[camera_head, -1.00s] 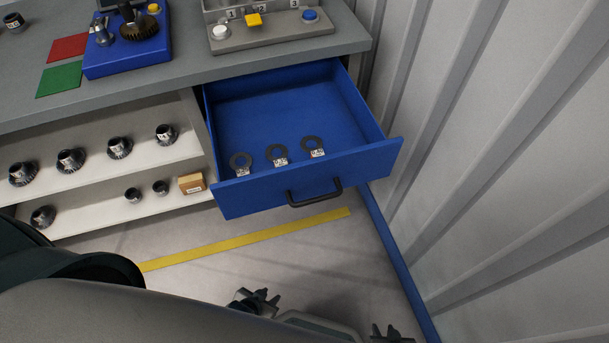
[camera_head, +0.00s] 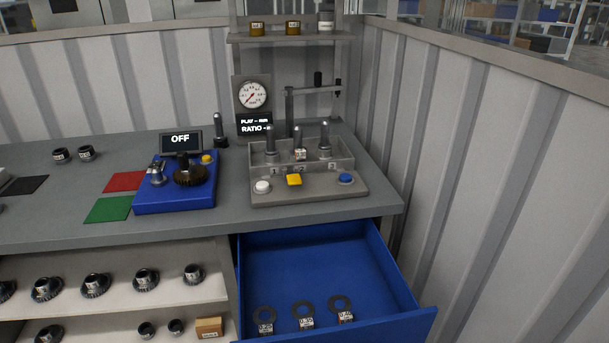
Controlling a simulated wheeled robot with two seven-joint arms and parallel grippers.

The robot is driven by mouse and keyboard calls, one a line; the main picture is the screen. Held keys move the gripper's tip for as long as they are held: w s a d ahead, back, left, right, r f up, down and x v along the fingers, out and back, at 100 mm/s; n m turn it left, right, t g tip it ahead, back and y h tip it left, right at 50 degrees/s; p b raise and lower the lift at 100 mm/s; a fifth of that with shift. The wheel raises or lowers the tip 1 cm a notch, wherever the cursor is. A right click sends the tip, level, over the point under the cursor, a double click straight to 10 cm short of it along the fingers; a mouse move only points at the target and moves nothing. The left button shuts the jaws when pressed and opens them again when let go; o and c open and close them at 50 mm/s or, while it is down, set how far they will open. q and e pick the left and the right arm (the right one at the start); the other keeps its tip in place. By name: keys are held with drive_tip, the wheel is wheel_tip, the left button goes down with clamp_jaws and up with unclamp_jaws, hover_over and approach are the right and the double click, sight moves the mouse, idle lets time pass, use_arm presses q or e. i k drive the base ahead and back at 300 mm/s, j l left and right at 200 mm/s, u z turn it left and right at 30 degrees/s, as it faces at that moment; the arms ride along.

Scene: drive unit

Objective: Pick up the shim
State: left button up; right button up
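Three dark ring-shaped shims lie in a row near the front of the open blue drawer (camera_head: 318,258): a left shim (camera_head: 264,316), a middle shim (camera_head: 304,312) and a right shim (camera_head: 341,305). Each has a small white label tag at its front side; the print is too small to read surely. The shims lie flat and apart from each other. Neither of my grippers is in view.
Above the drawer, the grey bench holds a blue fixture (camera_head: 178,190) with a screen reading OFF, and a grey button station (camera_head: 308,185) with a dial gauge (camera_head: 253,95). Shelves with gears (camera_head: 145,279) are left of the drawer. A ribbed wall (camera_head: 490,180) stands right.

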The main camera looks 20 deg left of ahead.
sight(299, 154)
drive_tip(key=j+z, duration=0.2)
drive_tip(key=z, duration=0.15)
drive_tip(key=j+z, duration=0.15)
drive_tip(key=z, duration=0.25)
drive_tip(key=j+z, duration=0.1)
drive_tip(key=j, duration=0.3)
drive_tip(key=k+j+z, duration=0.15)
drive_tip(key=j, duration=0.2)
drive_tip(key=k+j+z, duration=0.1)
drive_tip(key=j, duration=0.3)
drive_tip(key=k+j+z, duration=0.1)
drive_tip(key=j, duration=0.25)
drive_tip(key=k+j, duration=0.15)
drive_tip(key=j, duration=0.25)
drive_tip(key=k+j, duration=0.15)
drive_tip(key=j, duration=0.2)
